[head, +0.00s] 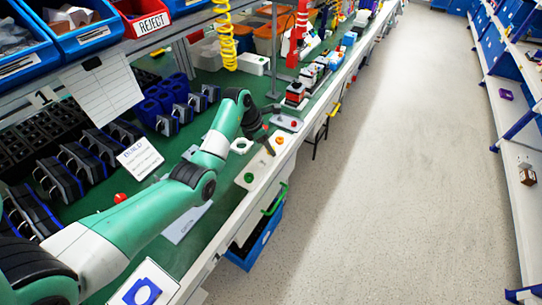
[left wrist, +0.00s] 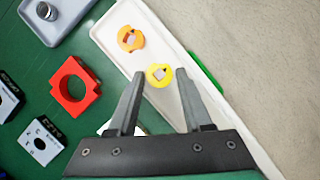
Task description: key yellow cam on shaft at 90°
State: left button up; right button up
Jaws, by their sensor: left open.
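The yellow cam (left wrist: 153,81), a small ring with a notched hole, lies in the white tray (left wrist: 103,35) in the left wrist view. My left gripper (left wrist: 159,84) is open, with its fingertips on either side of the yellow cam; contact cannot be told. In the head view my left gripper (head: 268,146) is over the tray (head: 262,167) and the yellow cam cannot be made out. A metal shaft (left wrist: 45,10) stands on a grey base (left wrist: 63,25) at the upper left of the wrist view. My right gripper is not in view.
An orange cam (left wrist: 131,39) lies in the tray near the yellow one. A red square block with a hole (left wrist: 75,86) sits left of the tray. A green ring (head: 249,178) lies at the tray's near end. Blue bins (head: 90,25) line the shelf above.

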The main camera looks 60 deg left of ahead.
pick_arm(q)
jog(key=shift+w+f, duration=0.1)
jog(key=shift+w, duration=0.05)
jog(key=shift+c, duration=0.2)
grip_shut()
jog(key=shift+r+p, duration=0.3)
jog(key=shift+p, duration=0.1)
notch_tip(320, 180, up, 4)
jog(key=p, duration=0.3)
jog(key=shift+d+f, duration=0.1)
jog(key=shift+f, duration=0.05)
jog(key=s+d+r+p, duration=0.9)
jog(key=s+p, duration=0.1)
jog(key=p, duration=0.4)
notch_tip(320, 180, up, 31)
jog(key=p, duration=3.1)
jog(key=shift+s+d, duration=0.15)
jog(key=shift+s, duration=0.05)
